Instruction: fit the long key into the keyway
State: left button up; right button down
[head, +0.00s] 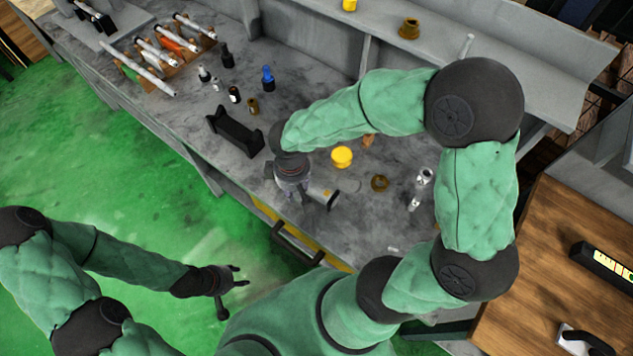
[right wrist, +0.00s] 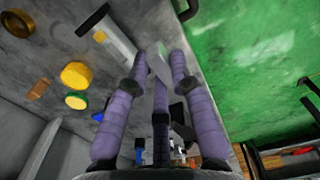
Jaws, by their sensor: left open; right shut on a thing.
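My right gripper (head: 307,203) is low over the grey bench near its front edge. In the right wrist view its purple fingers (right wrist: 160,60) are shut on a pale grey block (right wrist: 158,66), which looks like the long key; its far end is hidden. A grey cylindrical part (right wrist: 106,38) with a small orange mark lies just beside the fingertips. It also shows in the head view (head: 326,197), right of the gripper. I cannot make out a keyway on it, nor whether the key touches it. My left gripper (head: 238,282) is open and empty over the green floor, away from the bench.
A black cradle (head: 236,132) stands left of my right gripper. A yellow cap (head: 341,157), a brass ring (head: 379,183) and silver parts (head: 420,181) are to the right. Small bottles and a rack of shafts (head: 165,50) stand farther back. A black handle (head: 297,245) projects from the bench front.

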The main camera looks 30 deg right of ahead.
aim_at(317, 188)
jog(key=w+d+f, duration=0.1)
jog(key=d+f, duration=0.1)
jog(key=w+d+f+b, duration=0.1)
jog(key=d+f, duration=0.1)
jog(key=d, duration=0.1)
jog(key=w+d+f, duration=0.2)
jog(key=d, duration=0.1)
jog(key=shift+f, duration=0.35)
jog(key=shift+w+d+f+b, duration=0.2)
jog(key=shift+d+f+b, duration=0.1)
jog(key=shift+f, duration=0.15)
jog(key=shift+w+d+f+b, duration=0.2)
jog(key=shift+d+f, duration=0.1)
jog(key=shift+f, duration=0.1)
notch_tip(317, 188, down, 3)
jog(key=shift+f+b, duration=0.1)
jog(key=shift+b, duration=0.4)
